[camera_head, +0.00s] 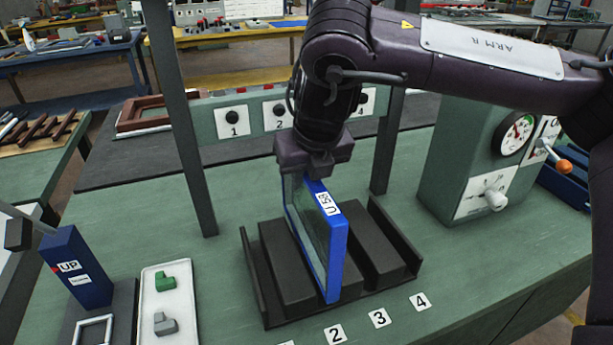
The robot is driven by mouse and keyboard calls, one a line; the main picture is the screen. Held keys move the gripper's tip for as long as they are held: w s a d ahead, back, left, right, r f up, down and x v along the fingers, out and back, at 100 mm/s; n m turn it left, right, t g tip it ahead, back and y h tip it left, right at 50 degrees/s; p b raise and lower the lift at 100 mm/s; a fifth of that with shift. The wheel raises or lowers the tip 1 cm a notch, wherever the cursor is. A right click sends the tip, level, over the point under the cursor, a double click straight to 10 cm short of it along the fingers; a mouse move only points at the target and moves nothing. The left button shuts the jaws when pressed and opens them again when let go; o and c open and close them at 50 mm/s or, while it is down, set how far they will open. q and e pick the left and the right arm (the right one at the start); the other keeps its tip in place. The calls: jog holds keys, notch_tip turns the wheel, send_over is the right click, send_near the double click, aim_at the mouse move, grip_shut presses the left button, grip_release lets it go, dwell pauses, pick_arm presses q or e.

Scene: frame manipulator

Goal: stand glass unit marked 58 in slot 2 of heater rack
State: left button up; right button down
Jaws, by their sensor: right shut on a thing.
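The glass unit (335,237) is a pane in a blue frame, marked U 58 on its top edge. My right gripper (315,172) is shut on the top of its frame, toward the far end. The unit stands roughly upright within the dark heater rack (256,282), between the left block and the middle block, in line with the number 2 label (335,334). Its lower edge is partly hidden between the blocks, so I cannot tell whether it rests on the rack's floor. My left gripper is not in view.
Number labels 3 (379,318) and 4 (421,301) lie before the rack. Dark posts (180,120) rise behind it. A green gauge box (458,150) stands right. A white tray (181,280) with small green and grey parts and a blue UP box (78,266) are left.

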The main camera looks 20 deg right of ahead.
aim_at(307, 206)
notch_tip(307, 206, down, 4)
jog(key=b, duration=0.3)
jog(key=shift+f, duration=0.2)
jog(key=shift+w+f+b, duration=0.1)
jog(key=shift+f+b, duration=0.3)
jog(key=shift+f, duration=0.8)
jog(key=c, duration=1.2)
grip_release()
